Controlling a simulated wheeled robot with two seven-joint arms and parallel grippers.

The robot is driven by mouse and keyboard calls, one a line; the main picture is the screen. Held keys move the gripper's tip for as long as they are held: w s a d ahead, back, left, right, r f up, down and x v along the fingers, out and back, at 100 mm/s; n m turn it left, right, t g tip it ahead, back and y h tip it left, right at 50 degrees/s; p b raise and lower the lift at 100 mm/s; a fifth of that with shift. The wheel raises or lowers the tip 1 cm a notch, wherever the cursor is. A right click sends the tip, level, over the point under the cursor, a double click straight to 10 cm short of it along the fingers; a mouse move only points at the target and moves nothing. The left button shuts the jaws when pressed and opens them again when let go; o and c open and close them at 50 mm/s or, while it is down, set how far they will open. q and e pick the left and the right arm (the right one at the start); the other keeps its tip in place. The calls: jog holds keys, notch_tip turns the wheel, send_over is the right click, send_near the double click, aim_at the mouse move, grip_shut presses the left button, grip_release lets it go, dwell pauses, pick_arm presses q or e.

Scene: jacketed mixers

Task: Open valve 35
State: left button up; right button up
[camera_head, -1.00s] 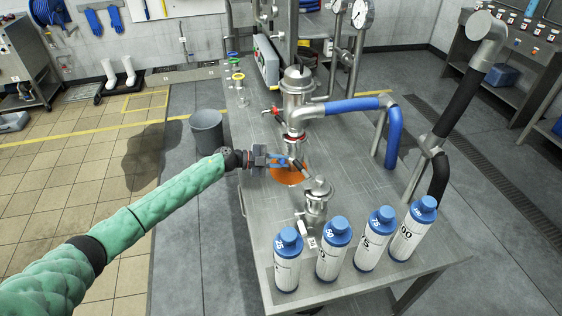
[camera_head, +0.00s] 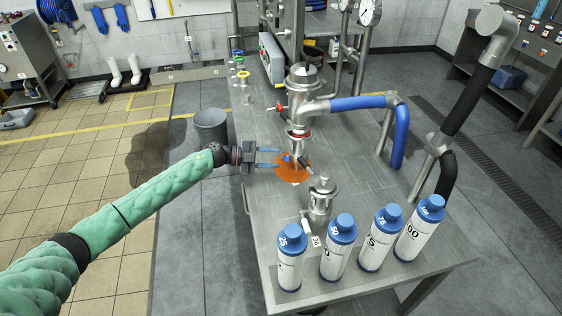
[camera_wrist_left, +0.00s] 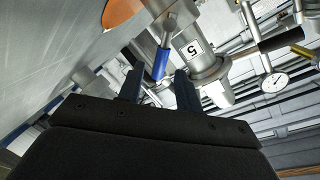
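My left gripper (camera_head: 278,159) is open and empty, left of the upper steel vessel's bottom outlet, with its two fingers apart. A small valve with a blue handle (camera_head: 287,157) sits at that outlet, above the orange disc (camera_head: 293,169). In the left wrist view the blue handle (camera_wrist_left: 160,64) points toward the gap between the open fingers (camera_wrist_left: 155,84), apart from them. A white tag (camera_wrist_left: 193,49) reading "5" is on the steel fitting beside it. No tag reading 35 is clearly legible. My right gripper is not in view.
A small steel vessel (camera_head: 320,200) stands in front of the outlet, with several blue-capped bottles, including one marked 25 (camera_head: 291,262), at the table's near edge. The jacketed vessel (camera_head: 301,95) and blue hose (camera_head: 358,102) are behind. A grey bin (camera_head: 211,127) stands left of the table.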

pick_arm(q)
jog(key=shift+b+v, duration=0.35)
jog(key=shift+v, duration=1.15)
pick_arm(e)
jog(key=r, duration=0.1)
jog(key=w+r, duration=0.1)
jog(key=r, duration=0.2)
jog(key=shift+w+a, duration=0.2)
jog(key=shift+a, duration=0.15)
